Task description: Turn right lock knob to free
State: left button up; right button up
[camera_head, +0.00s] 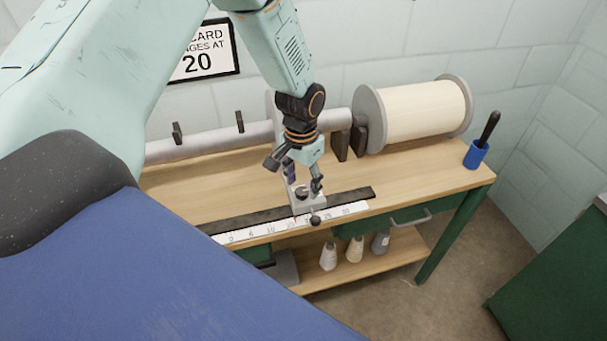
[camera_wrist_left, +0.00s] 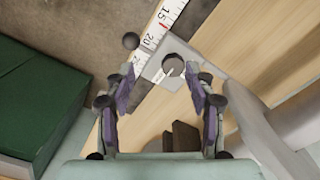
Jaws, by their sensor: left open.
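A grey bracket (camera_head: 308,205) sits over the white ruler (camera_head: 250,233) on the bench; it also shows in the wrist view (camera_wrist_left: 155,72). A round dark grey knob (camera_wrist_left: 173,65) stands on the bracket, partly hidden by my fingers in the head view. A small dark ball (camera_head: 315,220) shows at the bracket's front edge, and in the wrist view (camera_wrist_left: 131,41). I cannot tell the knob's turn position. My left gripper (camera_head: 303,184) points down over the bracket, open; in the wrist view its fingers (camera_wrist_left: 164,84) stand apart, the knob just beyond their tips. My right gripper is out of view.
A dark rail (camera_head: 345,195) runs behind the ruler. A cream roll (camera_head: 425,110) and a grey beam (camera_head: 205,142) stand at the bench's back. A blue cup (camera_head: 476,155) with a black handle is at the right. Several cones sit on the lower shelf (camera_head: 395,262).

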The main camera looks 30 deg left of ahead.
aim_at(302, 191)
pick_arm(q)
jog(key=w+r, duration=0.1)
jog(key=w+a+r, duration=0.1)
jog(key=shift+a+r, duration=0.3)
jog(key=shift+r, duration=0.05)
jog(key=shift+a+f, duration=0.1)
jog(key=shift+f, duration=0.15)
notch_tip(302, 191, down, 7)
jog(key=shift+f, duration=0.1)
jog(key=shift+c, duration=0.4)
jog(key=shift+w, duration=0.1)
jog(key=c, duration=1.1)
